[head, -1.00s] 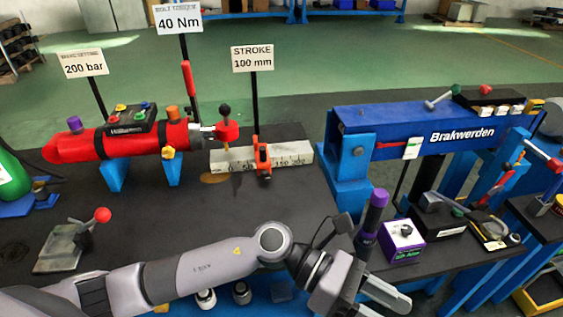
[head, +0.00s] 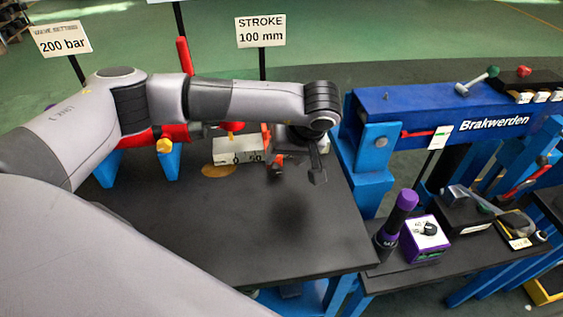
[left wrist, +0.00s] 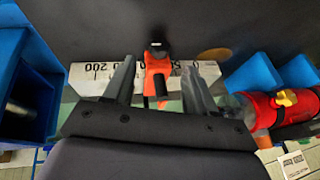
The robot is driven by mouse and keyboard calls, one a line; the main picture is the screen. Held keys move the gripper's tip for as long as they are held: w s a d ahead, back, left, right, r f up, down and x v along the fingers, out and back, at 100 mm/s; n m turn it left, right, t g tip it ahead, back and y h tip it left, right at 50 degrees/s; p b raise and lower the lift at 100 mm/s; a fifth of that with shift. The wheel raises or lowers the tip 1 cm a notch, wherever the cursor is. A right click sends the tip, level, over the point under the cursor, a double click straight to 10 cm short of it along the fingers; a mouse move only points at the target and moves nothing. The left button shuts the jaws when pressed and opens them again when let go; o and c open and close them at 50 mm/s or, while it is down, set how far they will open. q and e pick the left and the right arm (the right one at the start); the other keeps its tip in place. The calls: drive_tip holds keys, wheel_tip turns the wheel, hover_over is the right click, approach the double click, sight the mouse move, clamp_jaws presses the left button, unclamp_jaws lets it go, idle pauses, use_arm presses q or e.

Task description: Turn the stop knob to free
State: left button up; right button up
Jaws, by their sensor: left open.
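The orange stop (left wrist: 157,68) straddles the white scale bar (left wrist: 88,80) in the left wrist view. It has black parts: one at its far end (left wrist: 158,46) and a short dark bar (left wrist: 160,88) nearer the gripper. I cannot tell which setting the knob has. My left gripper (left wrist: 158,72) is open, with one finger on each side of the stop and nothing gripped. In the head view my left gripper (head: 299,165) is over the bar and hides much of it; part of the orange stop (head: 278,162) shows beside it. My right gripper is out of view.
A red cylinder (left wrist: 275,107) with a yellow knob lies beside the bar. Blue supports (head: 369,150) of the Brakwerden beam (head: 430,118) rise to the right. A purple box (head: 425,240) stands on the side table. The front of the black table (head: 230,240) is clear.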

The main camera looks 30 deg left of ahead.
sight(277, 168)
use_arm(q)
drive_tip(key=x, duration=0.6)
drive_tip(key=shift+f+p, duration=0.25)
drive_tip(key=shift+p, duration=0.05)
clamp_jaws()
